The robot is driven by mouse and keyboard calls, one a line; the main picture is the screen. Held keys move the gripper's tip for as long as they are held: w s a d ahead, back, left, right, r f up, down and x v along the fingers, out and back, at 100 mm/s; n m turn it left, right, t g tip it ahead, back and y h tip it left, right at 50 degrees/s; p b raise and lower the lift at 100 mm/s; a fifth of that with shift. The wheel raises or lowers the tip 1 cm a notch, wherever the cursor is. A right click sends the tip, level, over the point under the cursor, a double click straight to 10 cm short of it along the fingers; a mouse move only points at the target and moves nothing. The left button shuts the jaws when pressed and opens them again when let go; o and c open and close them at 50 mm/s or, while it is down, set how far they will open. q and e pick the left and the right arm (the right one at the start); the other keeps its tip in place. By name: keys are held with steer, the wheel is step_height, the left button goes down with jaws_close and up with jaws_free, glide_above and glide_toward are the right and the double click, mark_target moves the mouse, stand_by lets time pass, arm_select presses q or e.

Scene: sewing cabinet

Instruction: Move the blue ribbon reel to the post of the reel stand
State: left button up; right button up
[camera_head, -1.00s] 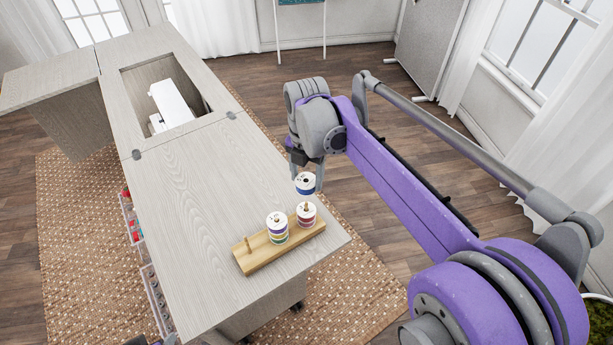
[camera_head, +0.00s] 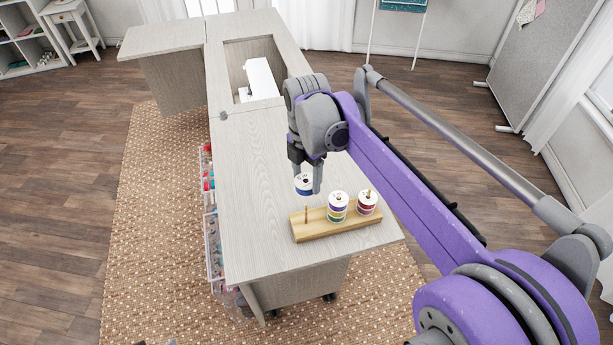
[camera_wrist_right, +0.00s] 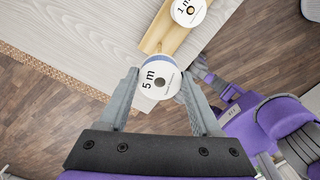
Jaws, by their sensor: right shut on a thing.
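My right gripper (camera_head: 305,183) is shut on the blue ribbon reel (camera_head: 303,190), which has a white top and a blue edge. It holds the reel in the air, just above and behind the bare left post (camera_head: 305,214) of the wooden reel stand (camera_head: 317,230). In the right wrist view the reel (camera_wrist_right: 158,80), marked "5 m", sits between the two fingers with its white face towards the camera. There, part of the stand (camera_wrist_right: 163,38) shows beyond the reel; the bare post is hidden. My left gripper is not in view.
A stack of several reels (camera_head: 338,206) fills the stand's middle post, and red reels (camera_head: 367,203) sit on the right post. The stand is near the front edge of the cabinet top (camera_head: 255,190). The top is clear left of the stand. A sewing machine (camera_head: 261,78) is farther back.

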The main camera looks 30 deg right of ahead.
step_height(320, 180, down, 5)
steer(key=b, duration=0.4)
steer(key=shift+f, duration=0.15)
steer(key=shift+r, duration=0.25)
steer(key=shift+f, duration=0.75)
steer(key=shift+f+b, duration=1)
steer(key=shift+f, duration=0.55)
steer(key=o, duration=1.4)
step_height(320, 180, up, 11)
steer(key=p, duration=0.1)
steer(key=shift+p, duration=0.35)
